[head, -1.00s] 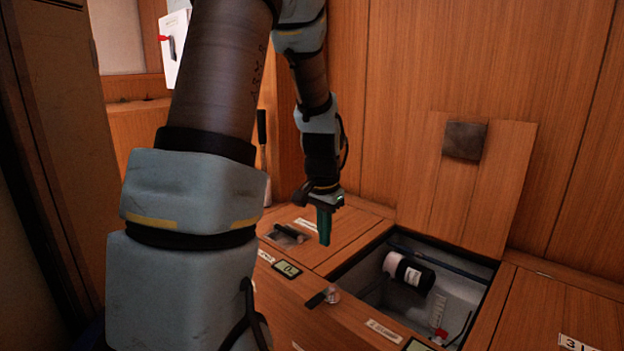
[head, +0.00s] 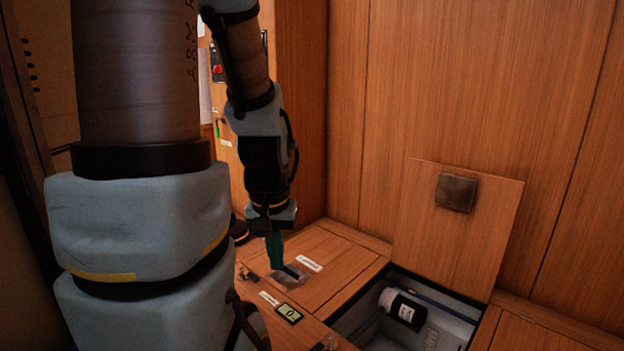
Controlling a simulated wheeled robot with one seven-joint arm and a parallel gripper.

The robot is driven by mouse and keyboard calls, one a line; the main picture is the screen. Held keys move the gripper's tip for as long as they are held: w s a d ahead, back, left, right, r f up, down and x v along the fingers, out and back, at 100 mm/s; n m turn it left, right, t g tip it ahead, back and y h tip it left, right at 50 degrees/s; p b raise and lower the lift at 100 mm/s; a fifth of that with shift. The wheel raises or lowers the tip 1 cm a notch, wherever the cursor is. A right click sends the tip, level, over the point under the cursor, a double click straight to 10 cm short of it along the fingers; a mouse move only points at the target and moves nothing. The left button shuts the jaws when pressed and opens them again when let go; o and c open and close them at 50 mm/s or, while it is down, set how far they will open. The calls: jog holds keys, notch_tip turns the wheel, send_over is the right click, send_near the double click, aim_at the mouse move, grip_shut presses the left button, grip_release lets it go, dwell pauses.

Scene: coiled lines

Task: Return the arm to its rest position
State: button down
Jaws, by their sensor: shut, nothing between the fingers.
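My arm fills the left half of the head view, its thick upper links at the left and its forearm hanging down near the middle. My gripper (head: 276,262) points downward with its green fingers shut and nothing between them. It is in front of or above the closed wooden lid (head: 325,262) left of the open bin; whether it touches the lid cannot be told. The fingertips show close to a small recessed handle (head: 290,275) in that lid.
An open bin (head: 375,335) at the lower right holds a black bottle with a white cap (head: 402,309). Its raised lid (head: 457,225) leans against the wood-panelled wall. A small display (head: 289,313) sits on the bench front. A panel with a red knob (head: 216,70) stands behind my arm.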

notch_tip(320, 180, up, 25)
jog(key=p, duration=2.2)
